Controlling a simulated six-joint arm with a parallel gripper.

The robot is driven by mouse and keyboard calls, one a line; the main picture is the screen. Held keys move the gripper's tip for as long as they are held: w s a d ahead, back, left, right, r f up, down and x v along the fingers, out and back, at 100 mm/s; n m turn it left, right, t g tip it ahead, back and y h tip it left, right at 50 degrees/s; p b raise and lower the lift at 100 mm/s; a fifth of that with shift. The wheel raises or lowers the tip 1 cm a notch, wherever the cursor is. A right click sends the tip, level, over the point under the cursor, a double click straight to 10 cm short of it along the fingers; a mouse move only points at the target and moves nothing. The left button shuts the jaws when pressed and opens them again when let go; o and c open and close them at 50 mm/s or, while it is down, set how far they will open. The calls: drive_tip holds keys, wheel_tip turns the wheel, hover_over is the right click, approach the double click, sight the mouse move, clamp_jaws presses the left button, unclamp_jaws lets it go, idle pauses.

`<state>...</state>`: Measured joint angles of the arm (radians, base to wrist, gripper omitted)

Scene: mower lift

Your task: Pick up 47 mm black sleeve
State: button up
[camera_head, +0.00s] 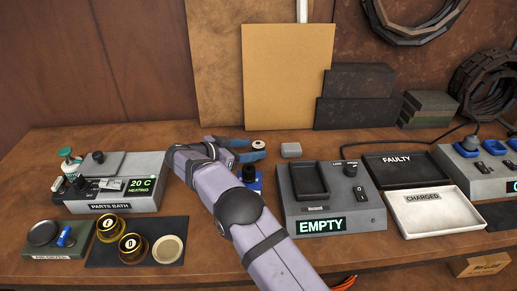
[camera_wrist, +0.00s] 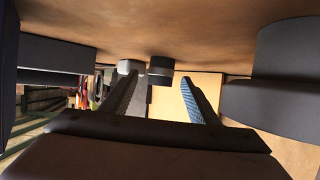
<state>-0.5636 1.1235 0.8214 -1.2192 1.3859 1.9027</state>
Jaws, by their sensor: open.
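My gripper (camera_head: 260,150) is behind the blue station, with its blue and dark fingers spread. In the wrist view, which shows the bench upside down, my open gripper (camera_wrist: 160,82) has a finger on each side of a short dark cylinder (camera_wrist: 160,69). The cylinder is beyond the fingertips and not visibly held. A small round piece with a pale top (camera_head: 258,142) shows by the fingers in the head view and seems to be that cylinder. A black cylinder (camera_head: 249,172) stands on a blue base, partly behind my arm. I cannot tell by size which is the 47 mm sleeve.
A small grey block (camera_head: 291,150) is beside the dark cylinder. A large grey stepped cylinder (camera_wrist: 285,75) stands close on the wrist view's right. The EMPTY station (camera_head: 335,210) is right of my arm; the PARTS BATH (camera_head: 125,190) is left. A tan panel (camera_head: 285,80) stands behind.

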sight(259, 147)
drive_tip(key=p+x, duration=0.1)
drive_tip(key=x, duration=0.3)
drive_tip(key=shift+w, duration=0.1)
drive_tip(key=shift+c, duration=0.2)
drive_tip(key=shift+r, duration=0.1)
clamp_jaws()
